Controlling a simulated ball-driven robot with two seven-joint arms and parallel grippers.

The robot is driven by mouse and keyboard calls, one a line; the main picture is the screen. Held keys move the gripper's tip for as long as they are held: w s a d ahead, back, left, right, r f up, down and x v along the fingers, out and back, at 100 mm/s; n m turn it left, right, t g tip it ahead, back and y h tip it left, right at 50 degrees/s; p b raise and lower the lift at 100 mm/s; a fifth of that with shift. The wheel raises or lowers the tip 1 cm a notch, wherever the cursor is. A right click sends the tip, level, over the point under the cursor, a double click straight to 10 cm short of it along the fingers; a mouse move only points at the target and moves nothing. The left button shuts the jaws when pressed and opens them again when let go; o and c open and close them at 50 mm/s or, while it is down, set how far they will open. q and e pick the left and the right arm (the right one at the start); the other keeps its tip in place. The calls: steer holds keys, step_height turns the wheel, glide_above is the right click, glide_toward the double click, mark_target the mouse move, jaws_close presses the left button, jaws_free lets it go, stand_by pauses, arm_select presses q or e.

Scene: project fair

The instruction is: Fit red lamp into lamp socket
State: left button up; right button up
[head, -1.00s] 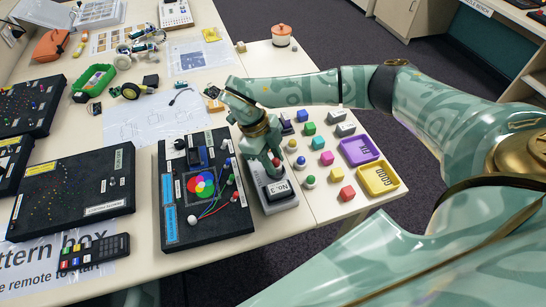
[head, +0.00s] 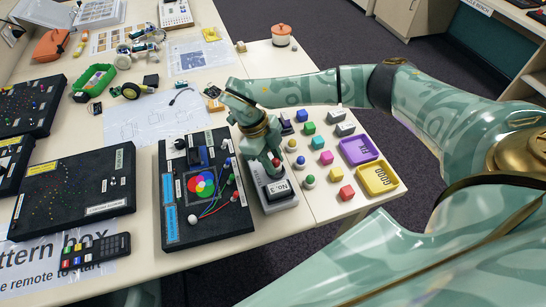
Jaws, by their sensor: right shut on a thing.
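My right gripper (head: 273,168) points down over a grey block with a black top (head: 278,188) and a label that seems to read "NO.3". It is shut on a small red thing (head: 276,162), which seems to be the red lamp; the fingers hide most of it. I cannot tell whether the lamp touches the block or sits in a socket there. Just left is a black board (head: 180,238) with a red, green and blue circle picture (head: 202,184), wires and small coloured parts along its right side. My left gripper is not in view.
Right of the block are several small coloured cubes and balls, a purple tray (head: 377,159) and a yellow tray (head: 392,186). A remote (head: 95,252) and another black board (head: 75,190) lie at left. An orange pot (head: 281,36) stands at the back.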

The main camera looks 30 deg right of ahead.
steer(key=shift+f+b, duration=0.3)
steer(key=shift+f, duration=0.35)
steer(key=o, duration=0.9)
steer(key=shift+c, duration=1.1)
steer(key=shift+o, duration=1)
steer(key=shift+r+p, duration=0.9)
steer(key=shift+r, duration=0.1)
step_height(320, 180, up, 5)
steer(key=p, duration=0.5)
steer(key=shift+r, duration=0.1)
